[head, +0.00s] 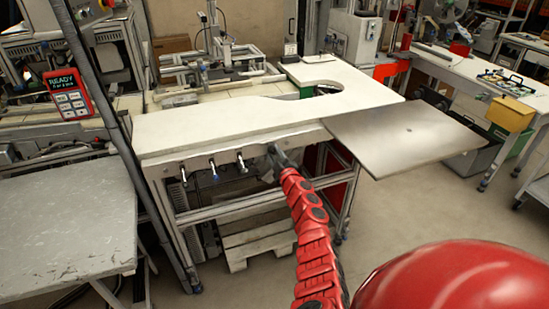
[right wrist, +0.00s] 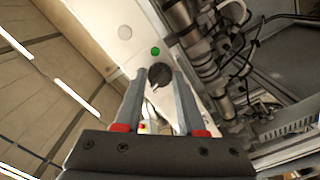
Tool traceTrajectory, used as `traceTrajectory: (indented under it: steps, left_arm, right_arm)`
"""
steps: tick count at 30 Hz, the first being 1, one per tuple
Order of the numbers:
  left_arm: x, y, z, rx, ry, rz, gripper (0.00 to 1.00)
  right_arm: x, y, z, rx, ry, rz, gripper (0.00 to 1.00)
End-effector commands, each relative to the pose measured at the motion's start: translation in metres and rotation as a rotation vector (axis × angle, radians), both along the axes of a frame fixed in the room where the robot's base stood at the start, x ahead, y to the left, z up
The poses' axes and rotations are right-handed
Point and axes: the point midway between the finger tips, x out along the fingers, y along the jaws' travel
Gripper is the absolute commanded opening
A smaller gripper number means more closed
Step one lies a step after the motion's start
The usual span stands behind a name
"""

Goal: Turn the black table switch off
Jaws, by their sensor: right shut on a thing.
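The black table switch (right wrist: 159,74) is a round dark knob on a pale panel in the right wrist view. My right gripper (right wrist: 160,86) has one finger on each side of it and is shut on it. In the head view the right gripper (head: 274,158) is at the front edge of the white worktable (head: 230,121), where the switch is hidden behind it. Which way the knob points is too small to tell. My left gripper is not in view.
A green button (right wrist: 155,51) and a pale round button (right wrist: 124,32) sit beside the switch. Handles (head: 213,170) hang under the table edge to the left. A metal plate (head: 405,136) juts out at the right. A grey bench (head: 66,225) stands at the left.

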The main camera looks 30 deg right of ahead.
Motion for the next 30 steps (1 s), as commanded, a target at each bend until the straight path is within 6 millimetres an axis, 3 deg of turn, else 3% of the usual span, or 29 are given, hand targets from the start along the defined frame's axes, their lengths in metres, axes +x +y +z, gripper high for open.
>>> traceTrajectory:
  steps: [12, 30]
  left_arm:
    - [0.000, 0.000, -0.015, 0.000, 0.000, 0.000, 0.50]
    - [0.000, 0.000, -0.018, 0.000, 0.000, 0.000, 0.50]
  right_arm:
    - [0.000, 0.000, -0.002, -0.252, 0.061, 0.001, 0.00]
    - [0.000, 0.001, -0.001, -0.319, 0.078, 0.002, 0.00]
